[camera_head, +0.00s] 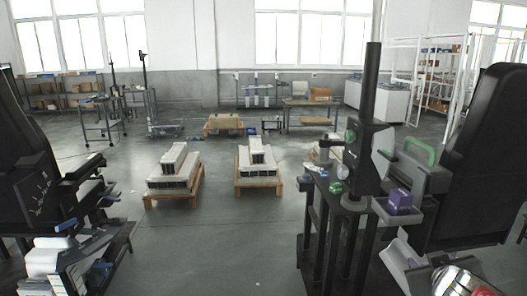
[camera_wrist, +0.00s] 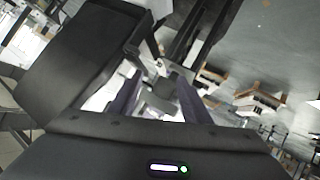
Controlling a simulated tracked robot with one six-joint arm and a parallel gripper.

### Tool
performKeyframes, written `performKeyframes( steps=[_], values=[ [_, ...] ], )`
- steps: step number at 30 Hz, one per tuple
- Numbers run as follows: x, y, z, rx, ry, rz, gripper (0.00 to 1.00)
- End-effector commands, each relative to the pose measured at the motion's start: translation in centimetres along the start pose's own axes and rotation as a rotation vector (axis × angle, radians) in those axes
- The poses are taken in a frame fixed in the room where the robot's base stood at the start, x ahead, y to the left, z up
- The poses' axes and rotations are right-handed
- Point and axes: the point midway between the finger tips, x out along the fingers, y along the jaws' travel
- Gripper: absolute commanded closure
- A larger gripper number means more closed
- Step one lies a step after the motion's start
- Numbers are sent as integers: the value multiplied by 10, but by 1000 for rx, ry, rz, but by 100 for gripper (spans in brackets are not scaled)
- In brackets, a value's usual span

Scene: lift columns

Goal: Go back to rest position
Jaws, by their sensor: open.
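My gripper (camera_wrist: 157,84) shows in the wrist view, its two dark fingers spread apart with nothing held between them. Beyond the fingers are a grey part and bright surfaces that I cannot make out clearly. A large black padded panel (camera_wrist: 80,60) fills the left of the wrist view. In the head view I cannot make out my gripper.
Another cluttered workstation (camera_head: 75,225) stands at left. Two loaded pallets (camera_head: 174,172) (camera_head: 257,168) lie ahead. The middle floor (camera_head: 225,245) is clear.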

Motion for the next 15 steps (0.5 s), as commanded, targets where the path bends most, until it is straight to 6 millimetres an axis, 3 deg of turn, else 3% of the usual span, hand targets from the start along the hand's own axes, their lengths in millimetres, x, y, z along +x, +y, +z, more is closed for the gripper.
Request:
performKeyframes(
  steps=[5, 9, 15],
  values=[
    [-2, 18, 22, -30, -90, 71, 56],
    [-12, 33, 53, 3, -214, 140, 56],
    [-41, 21, 82, 68, -373, 151, 56]
  ],
)
